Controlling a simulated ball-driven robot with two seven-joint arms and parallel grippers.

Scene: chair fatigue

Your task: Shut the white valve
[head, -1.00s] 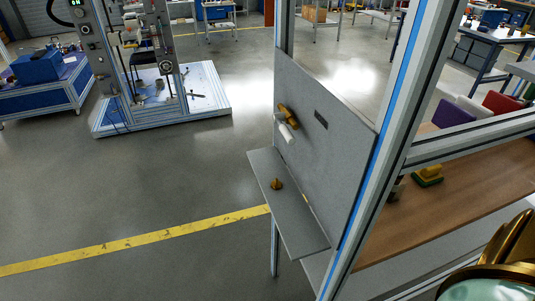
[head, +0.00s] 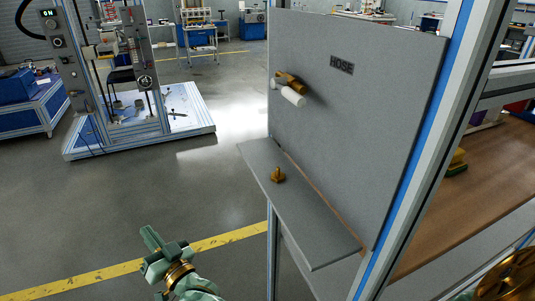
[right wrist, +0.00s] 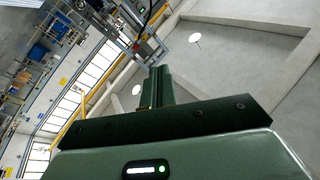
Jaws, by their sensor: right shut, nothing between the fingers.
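The white valve has a brass body and a white handle (head: 293,97). It is mounted near the upper left of an upright grey panel (head: 350,150). The handle sticks out, slanting down to the right in the head view. My right gripper (head: 149,236) is at the lower left of the head view, well apart from the valve, with its fingers pointing up and left. It is shut and empty. The right wrist view shows its fingers together (right wrist: 158,85), pointing toward ceiling and hall. My left gripper is not in view.
A grey shelf (head: 315,230) juts out below the valve and holds a small brass fitting (head: 278,176). Open floor lies to the left.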

